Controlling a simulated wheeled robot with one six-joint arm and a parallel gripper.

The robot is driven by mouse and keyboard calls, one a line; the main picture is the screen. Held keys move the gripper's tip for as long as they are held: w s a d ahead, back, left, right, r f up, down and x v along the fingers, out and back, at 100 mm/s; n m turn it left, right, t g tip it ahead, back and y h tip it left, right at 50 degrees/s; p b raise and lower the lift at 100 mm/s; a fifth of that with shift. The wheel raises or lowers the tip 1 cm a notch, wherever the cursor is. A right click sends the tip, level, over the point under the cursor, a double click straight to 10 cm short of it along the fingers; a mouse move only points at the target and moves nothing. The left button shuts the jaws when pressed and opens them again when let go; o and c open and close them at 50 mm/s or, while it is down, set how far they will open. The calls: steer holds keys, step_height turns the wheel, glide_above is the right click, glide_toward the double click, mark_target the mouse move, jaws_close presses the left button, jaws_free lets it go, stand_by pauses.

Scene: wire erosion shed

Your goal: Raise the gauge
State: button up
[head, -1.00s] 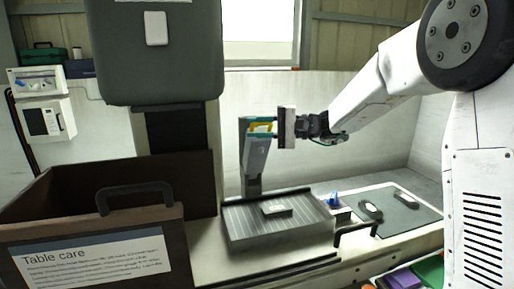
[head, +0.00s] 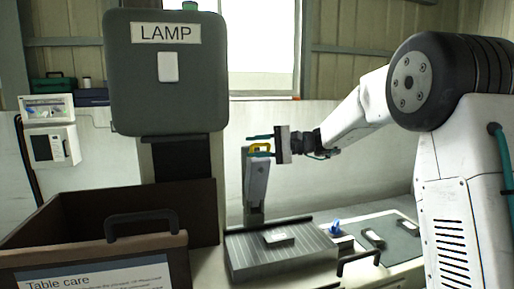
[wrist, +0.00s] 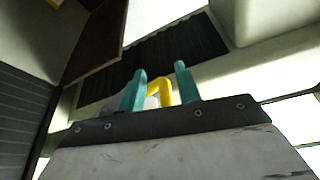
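The gauge (head: 257,180) is a pale grey slanted body on a dark post behind the ribbed plate. A yellow handle (head: 260,147) sits at its top. My gripper (head: 260,146) reaches in from the right at the handle, with one teal finger above it and one below. In the wrist view, the handle (wrist: 158,90) shows between the two spread teal fingers (wrist: 160,86). A small gap shows above the handle in the head view. I cannot tell whether the lower finger touches it. The fingers partly hide the gauge's top.
A ribbed grey plate (head: 282,258) with a small block (head: 279,237) lies below. A brown bin (head: 130,200) and the lamp-labelled panel (head: 167,95) stand left. A blue item (head: 334,227) and a dark mat (head: 392,232) lie right. The back wall behind my arm is clear.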

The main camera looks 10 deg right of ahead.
mark_target(268, 145)
steer(key=shift+w+d+t, duration=0.15)
steer(key=shift+w+t, duration=0.15)
steer(key=shift+w, duration=0.35)
steer(key=shift+d, duration=0.15)
steer(key=v, duration=0.6)
steer(key=shift+s+d+r, duration=0.15)
steer(key=shift+s+d, duration=0.2)
steer(key=shift+s, duration=0.25)
